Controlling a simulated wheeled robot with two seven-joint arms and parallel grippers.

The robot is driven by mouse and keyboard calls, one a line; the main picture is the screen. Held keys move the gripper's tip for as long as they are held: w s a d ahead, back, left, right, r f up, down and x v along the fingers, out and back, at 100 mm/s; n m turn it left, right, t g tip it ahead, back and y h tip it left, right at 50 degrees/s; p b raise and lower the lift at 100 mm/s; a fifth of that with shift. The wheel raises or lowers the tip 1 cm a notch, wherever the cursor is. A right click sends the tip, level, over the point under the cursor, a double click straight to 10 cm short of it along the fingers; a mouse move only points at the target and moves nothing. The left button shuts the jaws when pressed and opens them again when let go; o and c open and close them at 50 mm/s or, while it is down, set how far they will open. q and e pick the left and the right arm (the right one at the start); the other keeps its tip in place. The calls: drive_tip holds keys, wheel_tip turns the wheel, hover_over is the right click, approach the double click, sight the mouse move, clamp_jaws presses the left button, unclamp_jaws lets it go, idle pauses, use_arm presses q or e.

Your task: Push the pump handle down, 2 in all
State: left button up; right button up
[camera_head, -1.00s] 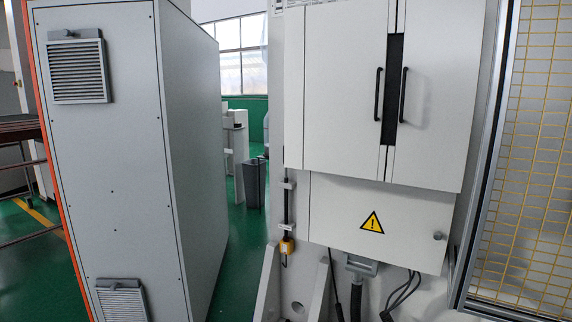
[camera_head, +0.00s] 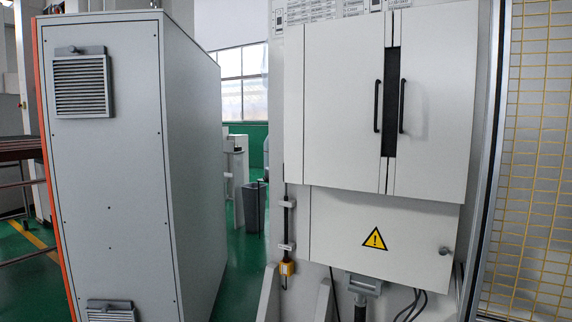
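No part of the view is clearly a pump handle. A thin dark vertical rod (camera_head: 288,232) with a small yellow block (camera_head: 287,268) at its lower end is mounted on the left side of the white machine. A grey fitting (camera_head: 365,286) with a black hose below it sticks out under the machine's lower panel. I cannot tell whether either belongs to a pump. Neither of my grippers is in view.
A tall grey cabinet (camera_head: 110,190) with vents stands at the left. The white machine (camera_head: 335,110) has two doors with black handles and a warning sign (camera_head: 374,239). Yellow mesh fencing (camera_head: 535,180) is at the right. Green floor (camera_head: 236,268) shows between the cabinet and machine.

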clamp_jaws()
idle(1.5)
